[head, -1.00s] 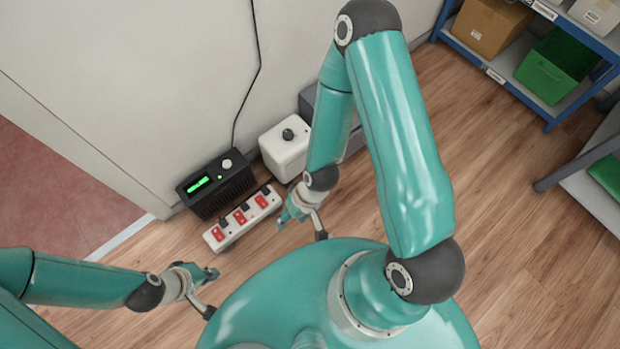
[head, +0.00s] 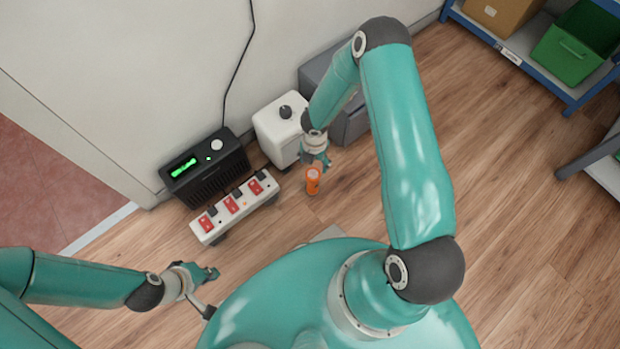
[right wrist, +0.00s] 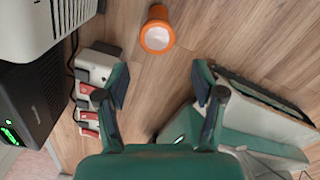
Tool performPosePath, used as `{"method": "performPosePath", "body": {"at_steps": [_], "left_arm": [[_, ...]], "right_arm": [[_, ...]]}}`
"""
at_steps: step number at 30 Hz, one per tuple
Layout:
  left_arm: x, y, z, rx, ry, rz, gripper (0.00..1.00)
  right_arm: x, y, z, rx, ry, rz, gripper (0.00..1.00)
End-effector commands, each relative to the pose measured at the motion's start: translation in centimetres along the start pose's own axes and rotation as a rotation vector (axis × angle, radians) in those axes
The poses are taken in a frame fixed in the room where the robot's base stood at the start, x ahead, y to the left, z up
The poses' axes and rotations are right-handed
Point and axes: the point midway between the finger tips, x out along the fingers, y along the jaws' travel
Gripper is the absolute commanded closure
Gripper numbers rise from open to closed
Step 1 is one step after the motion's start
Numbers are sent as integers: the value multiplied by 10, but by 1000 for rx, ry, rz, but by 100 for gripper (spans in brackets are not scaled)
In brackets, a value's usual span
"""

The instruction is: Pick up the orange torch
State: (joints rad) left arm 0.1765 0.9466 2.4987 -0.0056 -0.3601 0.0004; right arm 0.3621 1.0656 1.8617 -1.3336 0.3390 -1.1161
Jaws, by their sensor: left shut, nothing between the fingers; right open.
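The orange torch (head: 313,182) appears to stand upright on the wooden floor, its pale lens end facing up. It also shows at the top of the right wrist view (right wrist: 157,30). My right gripper (head: 316,160) is open and empty, just behind the torch in the head view. In the right wrist view its open fingers (right wrist: 160,88) are apart, with the torch beyond their tips and not between them. My left gripper (head: 207,290) is shut and empty, low at the left, well away from the torch.
A power strip with red switches (head: 234,208) lies left of the torch. Behind it are a black box with a green display (head: 205,168), a white box with a knob (head: 279,125) and a grey box (head: 350,120). Open floor (head: 500,200) lies right of my right arm.

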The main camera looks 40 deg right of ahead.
Motion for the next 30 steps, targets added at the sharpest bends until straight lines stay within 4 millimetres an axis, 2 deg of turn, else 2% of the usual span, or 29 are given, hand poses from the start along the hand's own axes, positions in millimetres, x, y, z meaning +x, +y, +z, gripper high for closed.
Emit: {"method": "performPosePath", "body": {"at_steps": [1,3,9,13,20,30], "left_arm": [[8,-3,0,0,0,0,100],[14,-5,0,0,0,0,100],[28,-10,0,0,0,0,100],[33,-12,0,0,0,0,100],[37,-13,0,0,0,0,100],[58,-21,0,0,0,0,100]], "right_arm": [[16,-1,-1,0,3,-2,32],[32,-1,-2,2,4,-3,32],[72,0,-2,3,4,-1,32],[87,0,-1,3,3,0,32],[98,1,-1,4,4,0,32],[142,4,2,3,5,0,32]]}}
